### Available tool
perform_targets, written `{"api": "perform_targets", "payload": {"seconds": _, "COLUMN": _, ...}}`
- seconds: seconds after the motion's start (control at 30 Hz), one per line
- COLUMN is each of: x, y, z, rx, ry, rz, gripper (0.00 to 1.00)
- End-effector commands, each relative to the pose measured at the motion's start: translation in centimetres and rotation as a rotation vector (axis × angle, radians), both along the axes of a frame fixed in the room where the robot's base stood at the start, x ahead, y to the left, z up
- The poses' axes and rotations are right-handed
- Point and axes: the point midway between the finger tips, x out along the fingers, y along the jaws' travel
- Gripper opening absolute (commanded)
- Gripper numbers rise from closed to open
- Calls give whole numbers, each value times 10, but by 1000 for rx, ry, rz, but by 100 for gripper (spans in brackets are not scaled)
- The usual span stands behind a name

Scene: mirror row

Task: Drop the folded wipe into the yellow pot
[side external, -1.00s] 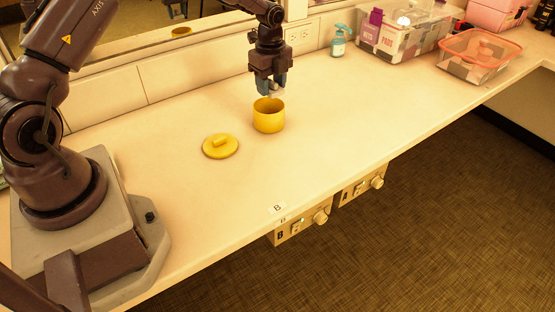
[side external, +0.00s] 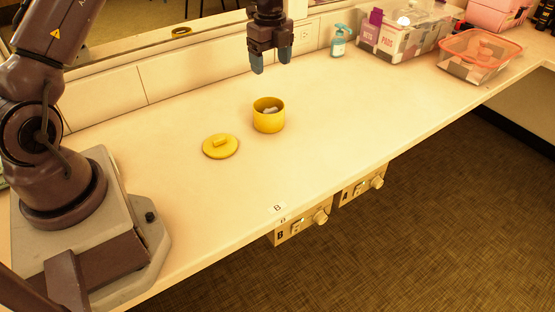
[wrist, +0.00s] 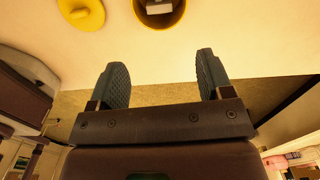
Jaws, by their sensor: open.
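The yellow pot (side external: 268,122) stands upright and uncovered on the counter. The folded wipe (side external: 270,110), small and white, lies inside the pot, and it also shows in the wrist view (wrist: 159,6) at the top edge. My gripper (side external: 272,68) is above and behind the pot, apart from it, with its fingers spread and nothing between them. In the wrist view my two fingers (wrist: 163,80) are wide apart and empty.
The yellow lid (side external: 220,146) lies flat on the counter left of the pot. A soap bottle (side external: 339,42), a box of pads (side external: 395,40) and a clear bin (side external: 480,58) stand at the back right. A mirror runs behind the counter. The front middle is clear.

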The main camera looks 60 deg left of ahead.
Motion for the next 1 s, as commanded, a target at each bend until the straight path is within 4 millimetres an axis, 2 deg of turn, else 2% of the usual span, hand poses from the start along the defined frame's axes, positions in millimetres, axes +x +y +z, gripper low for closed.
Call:
{"api": "perform_targets", "payload": {"seconds": 0.03, "x": 1, "y": 1, "z": 14, "rx": 2, "ry": -5, "rz": 1, "gripper": 73}}
{"api": "perform_targets", "payload": {"seconds": 0.2, "x": 0, "y": 0, "z": 45, "rx": 1, "ry": -4, "rz": 1, "gripper": 73}}
{"api": "perform_targets", "payload": {"seconds": 0.4, "x": 0, "y": 0, "z": 63, "rx": 0, "ry": -1, "rz": -1, "gripper": 73}}
{"api": "perform_targets", "payload": {"seconds": 0.77, "x": 0, "y": 0, "z": 65, "rx": 0, "ry": -1, "rz": 31, "gripper": 73}}
{"api": "perform_targets", "payload": {"seconds": 0.9, "x": 0, "y": -3, "z": 61, "rx": -10, "ry": -7, "rz": 183, "gripper": 73}}
{"api": "perform_targets", "payload": {"seconds": 1.0, "x": -12, "y": -9, "z": 48, "rx": -23, "ry": 25, "rz": 351, "gripper": 73}}
